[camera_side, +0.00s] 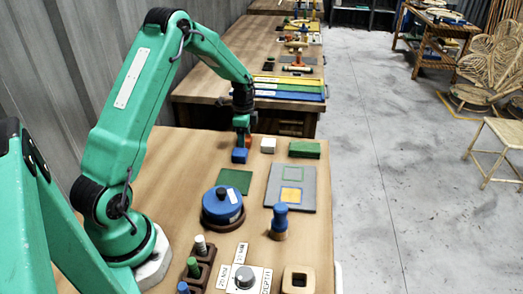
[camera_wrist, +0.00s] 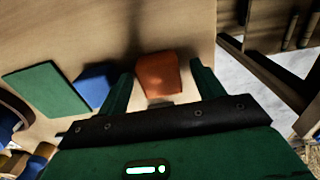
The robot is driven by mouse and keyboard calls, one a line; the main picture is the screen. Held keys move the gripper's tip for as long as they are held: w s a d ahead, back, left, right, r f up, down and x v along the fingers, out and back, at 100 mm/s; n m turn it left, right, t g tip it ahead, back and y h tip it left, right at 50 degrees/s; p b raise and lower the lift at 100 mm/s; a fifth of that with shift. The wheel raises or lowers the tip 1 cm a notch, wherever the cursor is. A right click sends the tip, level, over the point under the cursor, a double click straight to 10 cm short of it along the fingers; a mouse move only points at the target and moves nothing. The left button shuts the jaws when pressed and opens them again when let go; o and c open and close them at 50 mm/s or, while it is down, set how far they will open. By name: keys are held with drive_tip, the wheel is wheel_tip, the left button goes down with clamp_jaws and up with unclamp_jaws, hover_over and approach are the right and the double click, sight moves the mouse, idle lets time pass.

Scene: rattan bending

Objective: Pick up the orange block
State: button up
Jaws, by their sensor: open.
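The orange block (camera_wrist: 157,74) lies on the wooden table in the wrist view, between the two dark green fingers of my gripper (camera_wrist: 163,74). The fingers are open, with a gap on each side of the block. In the side view my gripper (camera_side: 242,124) points down near the table's far edge. Only a small part of the orange block (camera_side: 252,143) shows there, behind the fingers and the blue block (camera_side: 239,156). The blue block also shows in the wrist view (camera_wrist: 92,86), just outside the left finger. I cannot tell the fingers' exact height.
A white block (camera_side: 268,146) and a green block (camera_side: 305,150) stand to the right. A green square (camera_side: 236,181), a grey board (camera_side: 304,200), a blue round container (camera_side: 222,207) and a blue-topped peg (camera_side: 280,219) are nearer. The table's far edge is close behind my gripper.

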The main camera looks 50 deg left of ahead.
drive_tip(key=shift+c, duration=0.2)
drive_tip(key=c, duration=1)
drive_tip(key=shift+r, duration=0.1)
drive_tip(key=shift+r, duration=0.45)
wheel_tip(320, 180, up, 3)
drive_tip(key=shift+r, duration=0.15)
drive_tip(key=d+r, duration=0.2)
drive_tip(key=d, duration=0.2)
drive_tip(key=d+r, duration=0.2)
drive_tip(key=d, duration=0.1)
drive_tip(key=s+d+r, duration=0.1)
drive_tip(key=d+r, duration=0.1)
drive_tip(key=d, duration=0.2)
drive_tip(key=shift+d+r, duration=0.3)
drive_tip(key=shift+d, duration=0.05)
